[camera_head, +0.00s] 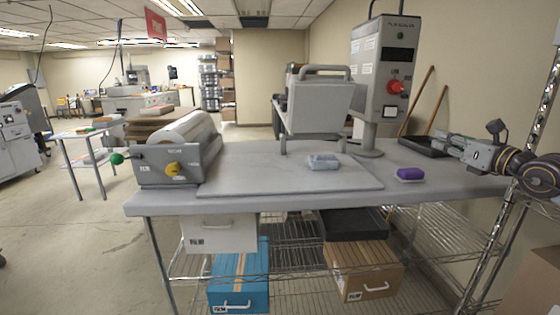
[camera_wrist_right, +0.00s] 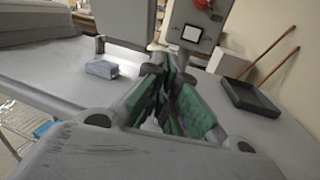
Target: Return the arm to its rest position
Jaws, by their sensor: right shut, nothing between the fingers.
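My right arm comes in from the right edge in the head view. Its gripper (camera_head: 442,142) is shut and empty, held above the right end of the grey worktable (camera_head: 250,150), near the black tray. In the right wrist view the fingers (camera_wrist_right: 164,75) with green pads come together at the tips with nothing between them. My left gripper is not in view.
A purple block (camera_head: 410,174) lies below and left of my right gripper. A grey-blue block (camera_head: 323,161) lies mid-table. The black tray (camera_head: 420,147) is behind the gripper. A roller machine (camera_head: 168,165) and a control column (camera_head: 372,95) stand on the table. A metal post (camera_head: 505,225) rises at right.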

